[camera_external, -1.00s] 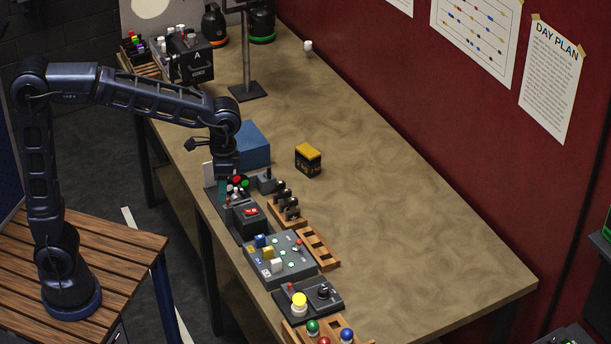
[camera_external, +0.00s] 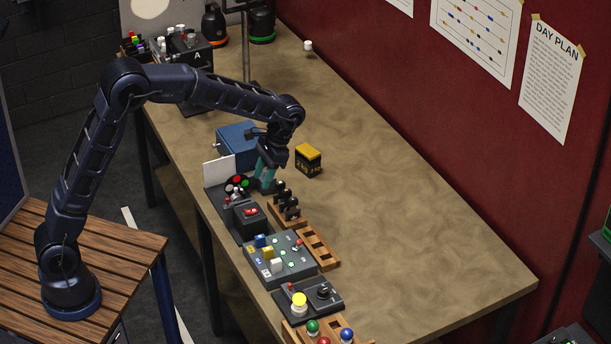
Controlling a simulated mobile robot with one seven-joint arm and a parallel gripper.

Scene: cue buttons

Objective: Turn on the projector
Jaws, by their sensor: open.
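No thing in view is clearly marked as the projector. A blue box (camera_external: 236,141) stands on the table behind my gripper, partly hidden by my arm; I cannot tell if it is the projector. My gripper (camera_external: 264,181) points down in front of the box, with teal fingers low over the table. It is beside a dark panel (camera_external: 220,201) that carries red and green round buttons (camera_external: 238,183) and small levers, at its right end. I see nothing held. I cannot tell whether the fingertips touch anything.
A dark box with red switches (camera_external: 248,219), a grey console (camera_external: 278,261) with coloured blocks, and a panel with a yellow button (camera_external: 300,302) line the front edge. A wooden rack (camera_external: 287,212) holds dark levers. A black-and-yellow box (camera_external: 308,161) stands right of my gripper. The table's right side is clear.

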